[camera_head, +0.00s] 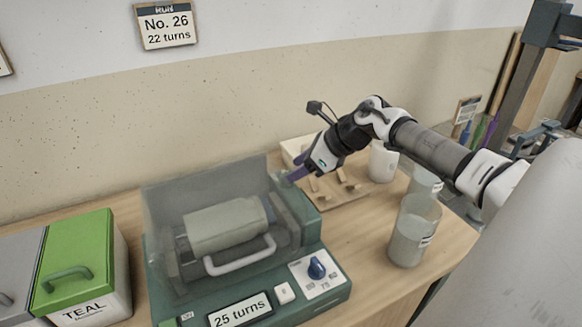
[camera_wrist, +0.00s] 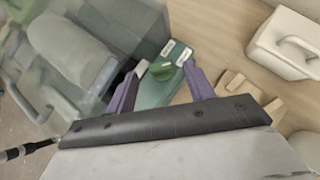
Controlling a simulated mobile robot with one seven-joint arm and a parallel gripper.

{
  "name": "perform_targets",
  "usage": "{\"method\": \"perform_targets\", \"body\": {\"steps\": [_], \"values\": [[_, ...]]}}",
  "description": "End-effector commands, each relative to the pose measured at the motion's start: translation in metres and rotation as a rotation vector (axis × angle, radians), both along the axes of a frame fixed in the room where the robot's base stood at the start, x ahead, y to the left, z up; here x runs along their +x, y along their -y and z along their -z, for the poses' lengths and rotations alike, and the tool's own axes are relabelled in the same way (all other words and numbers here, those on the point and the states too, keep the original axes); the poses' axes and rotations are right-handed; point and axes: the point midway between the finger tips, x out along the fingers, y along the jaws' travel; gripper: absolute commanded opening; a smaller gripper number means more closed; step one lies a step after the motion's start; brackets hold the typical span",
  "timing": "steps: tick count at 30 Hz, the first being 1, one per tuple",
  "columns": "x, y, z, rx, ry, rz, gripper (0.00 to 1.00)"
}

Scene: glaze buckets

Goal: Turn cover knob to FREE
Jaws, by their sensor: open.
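The label words are too small to read, so I cannot tell which one the knob points to. My gripper (camera_wrist: 161,70) is open, its two purple fingers on either side of the knob in the picture; I see no contact. In the head view my gripper (camera_head: 297,176) is over the machine's back right corner and hides the knob. The machine's clear cover (camera_head: 165,215) stands over a pale roller block (camera_head: 225,224).
A blue dial (camera_head: 316,268) and a "25 turns" display (camera_head: 240,309) are on the machine's front. A glass jar (camera_head: 413,232) stands to the right, a wooden rack (camera_head: 342,190) behind. A green-lidded TEAL bucket (camera_head: 80,255) stands left.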

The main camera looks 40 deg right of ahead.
Motion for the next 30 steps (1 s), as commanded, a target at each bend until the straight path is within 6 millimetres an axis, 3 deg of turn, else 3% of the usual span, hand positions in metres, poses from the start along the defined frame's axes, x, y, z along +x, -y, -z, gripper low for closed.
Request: {"method": "perform_targets", "body": {"steps": [6, 16, 26, 30], "values": [[0.014, -0.009, 0.015, 0.000, 0.001, -0.002, 0.53], [0.016, -0.010, 0.018, 0.000, 0.001, -0.001, 0.53], [0.016, -0.009, 0.018, -0.001, 0.002, 0.000, 0.11], [0.016, -0.009, 0.018, -0.001, 0.002, -0.003, 0.08]]}}
